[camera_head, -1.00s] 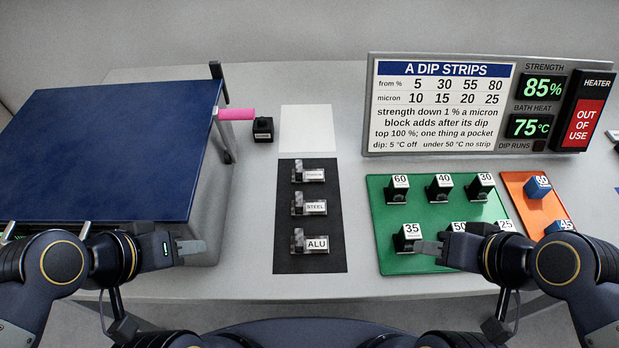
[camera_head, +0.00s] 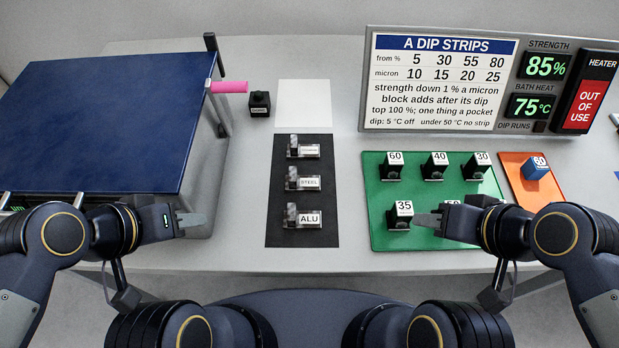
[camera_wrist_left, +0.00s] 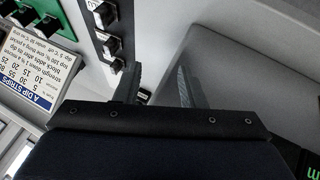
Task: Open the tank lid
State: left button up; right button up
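The tank (camera_head: 205,165) stands at the left of the table, a grey box with a flat dark blue lid (camera_head: 105,120) lying shut on it. A pink bar handle (camera_head: 229,87) sticks out to the right from the lid's far right corner area. My left gripper (camera_head: 192,222) is at the tank's near right corner, well short of the handle. In the left wrist view its two fingers (camera_wrist_left: 159,82) stand apart with nothing between them. My right gripper (camera_head: 428,220) hovers by the green mat, near the 35 block (camera_head: 399,215); its finger gap cannot be made out.
A small black block (camera_head: 259,104) stands close to the handle. A black mat (camera_head: 302,233) holds three labelled samples, with a white sheet (camera_head: 303,100) behind. The green mat (camera_head: 390,242) holds several numbered blocks. A sign board (camera_head: 440,80) stands at the back right.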

aim_at(120, 125)
jog(key=k+u, duration=0.15)
jog(key=u, duration=0.25)
jog(key=k+j+u, duration=0.15)
jog(key=u, duration=0.2)
jog(key=k+j+u, duration=0.1)
jog(key=u, duration=0.3)
jog(key=k+j+u, duration=0.1)
jog(key=u, duration=0.25)
